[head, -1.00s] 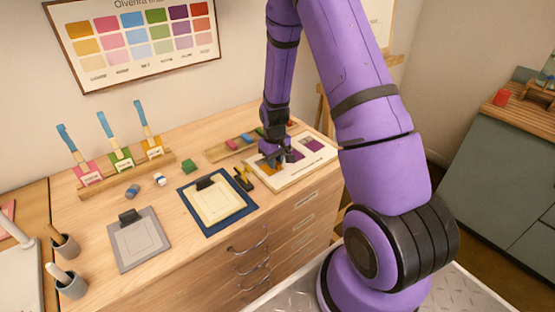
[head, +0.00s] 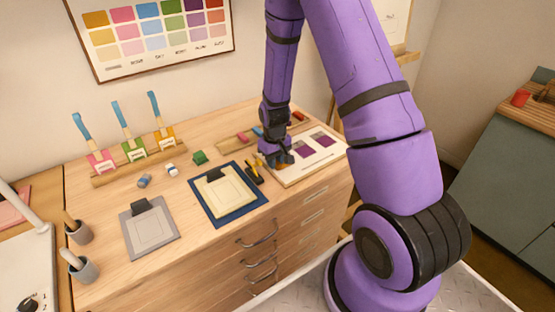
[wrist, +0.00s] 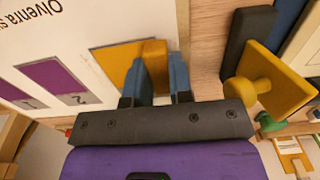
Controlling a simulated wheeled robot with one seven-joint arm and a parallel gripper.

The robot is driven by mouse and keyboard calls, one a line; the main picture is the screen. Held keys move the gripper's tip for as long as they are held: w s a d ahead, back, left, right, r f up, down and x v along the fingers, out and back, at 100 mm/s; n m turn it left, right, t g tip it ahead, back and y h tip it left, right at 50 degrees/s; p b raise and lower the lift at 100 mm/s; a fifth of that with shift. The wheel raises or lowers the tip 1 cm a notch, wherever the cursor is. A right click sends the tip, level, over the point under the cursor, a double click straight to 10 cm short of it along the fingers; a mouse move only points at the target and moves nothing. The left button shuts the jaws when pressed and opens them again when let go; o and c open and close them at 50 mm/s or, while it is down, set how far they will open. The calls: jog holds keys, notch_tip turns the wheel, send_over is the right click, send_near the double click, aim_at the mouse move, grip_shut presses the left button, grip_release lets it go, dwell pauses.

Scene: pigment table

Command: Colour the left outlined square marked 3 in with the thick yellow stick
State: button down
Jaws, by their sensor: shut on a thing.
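The white board (head: 322,157) lies at the right end of the chest top. Its left square (wrist: 112,58) shows yellow-orange in the wrist view, and its number is hidden. The squares marked 2 (wrist: 62,80) and 1 (wrist: 12,92) are mostly purple with a greyer strip. My gripper (wrist: 160,65) has its blue fingers shut on a yellow stick (wrist: 154,62) over one end of the left square. I cannot tell whether the stick's tip touches the board. In the head view my gripper (head: 280,158) covers much of that square.
A yellow knobbed block (wrist: 270,88) and dark items lie close beside the board. A stick rack (head: 240,140) is behind.

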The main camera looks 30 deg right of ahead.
jog(key=shift+d+r, duration=0.1)
jog(key=shift+r, duration=3.45)
